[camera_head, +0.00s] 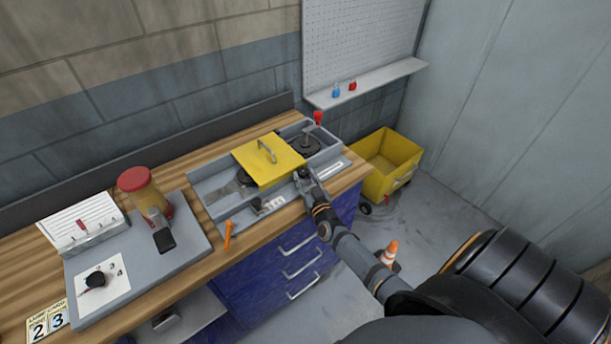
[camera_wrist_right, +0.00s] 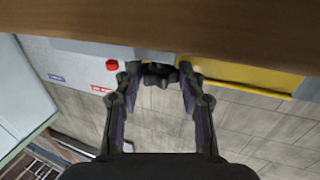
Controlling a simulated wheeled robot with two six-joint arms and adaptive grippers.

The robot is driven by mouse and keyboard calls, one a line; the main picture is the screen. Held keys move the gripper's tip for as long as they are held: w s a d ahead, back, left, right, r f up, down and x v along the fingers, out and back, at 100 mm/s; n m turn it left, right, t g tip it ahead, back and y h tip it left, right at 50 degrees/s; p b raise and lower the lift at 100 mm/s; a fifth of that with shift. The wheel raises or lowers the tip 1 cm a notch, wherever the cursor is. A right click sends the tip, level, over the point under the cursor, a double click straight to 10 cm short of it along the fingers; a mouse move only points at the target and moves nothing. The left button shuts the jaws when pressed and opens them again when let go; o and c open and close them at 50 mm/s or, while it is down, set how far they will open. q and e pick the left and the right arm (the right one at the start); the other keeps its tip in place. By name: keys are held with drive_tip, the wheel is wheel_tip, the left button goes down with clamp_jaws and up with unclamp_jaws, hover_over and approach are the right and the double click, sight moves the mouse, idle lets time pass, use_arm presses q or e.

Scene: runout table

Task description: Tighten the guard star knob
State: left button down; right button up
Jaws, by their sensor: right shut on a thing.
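The guard is a yellow cover (camera_head: 262,158) with a bar handle on top, closed over the grey machine bed on the wooden bench; its yellow edge also shows in the wrist view (camera_wrist_right: 250,80). The dark star knob (camera_wrist_right: 159,76) sits at the machine's front by the guard, between my right fingertips in the wrist view. My right gripper (camera_head: 305,178) reaches in from the lower right and is shut on the knob. In the head view the gripper mostly hides the knob. My left gripper is in neither view.
An orange handle (camera_head: 228,235) sticks up at the machine's front left corner. A yellow bin (camera_head: 388,163) and an orange cone (camera_head: 390,252) stand on the floor to the right.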

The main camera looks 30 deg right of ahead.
drive_tip(key=o, duration=1.2)
drive_tip(key=shift+d, duration=0.1)
drive_tip(key=shift+s, duration=0.35)
drive_tip(key=v, duration=1.1)
drive_tip(key=shift+s, duration=0.15)
drive_tip(key=shift+f, duration=0.1)
